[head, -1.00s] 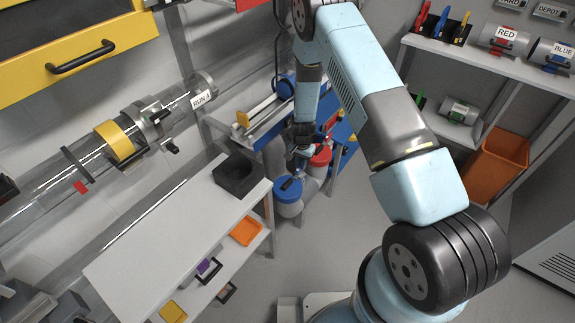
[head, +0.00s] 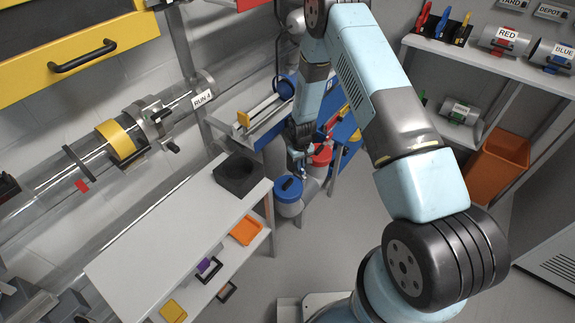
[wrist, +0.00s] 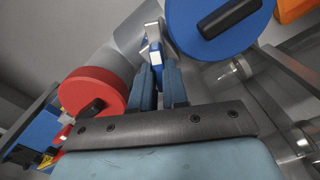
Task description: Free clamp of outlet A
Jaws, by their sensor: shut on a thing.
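A blue round cap with a dark handle (head: 288,190) tops a grey pipe mouth below the bench; it is large at the top of the wrist view (wrist: 185,22). A red cap (head: 321,156) sits on a neighbouring outlet and shows at left in the wrist view (wrist: 92,88). My gripper (head: 298,165) is between these caps. In the wrist view its blue fingers (wrist: 160,72) are shut on a small blue-and-silver clamp part (wrist: 155,52) beside the blue cap. The fingers hide part of it. I cannot read which outlet is A.
A white table (head: 175,240) with a black box (head: 238,175) stands left of the outlets. A clear tube marked RUN 4 (head: 180,110) runs along the wall. An orange bin (head: 497,165) is at right. The floor in front is clear.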

